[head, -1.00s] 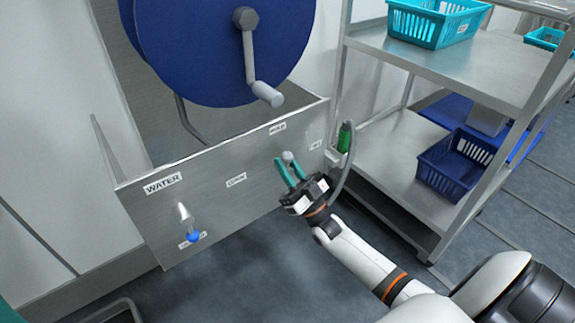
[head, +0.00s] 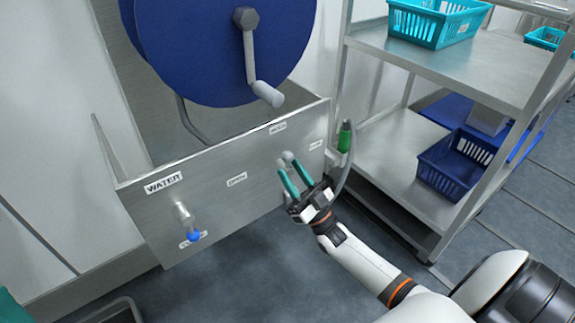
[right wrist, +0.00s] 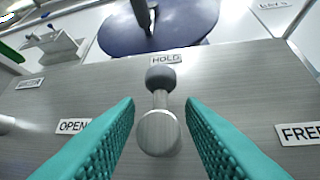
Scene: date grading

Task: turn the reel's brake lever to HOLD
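The brake lever sits on the upright metal panel (head: 235,215) below the blue reel (head: 205,50). In the right wrist view the lever (right wrist: 160,105) has a round silver hub and a dark grey ball end, which points up at the HOLD label (right wrist: 166,58). The FREE label (right wrist: 302,133) is to the right. In the head view the lever's knob (head: 288,157) shows just above my right fingertips. My right gripper (head: 289,168) is open, its teal fingers on either side of the hub with gaps visible in the right wrist view. My left gripper is not in view.
A blue-handled water valve (head: 194,236) and the WATER label (head: 164,183) are on the panel's left. A green-tipped hose nozzle (head: 345,137) stands at the panel's right edge. A metal shelf rack (head: 400,150) with baskets is to the right. The reel's crank (head: 268,94) hangs above.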

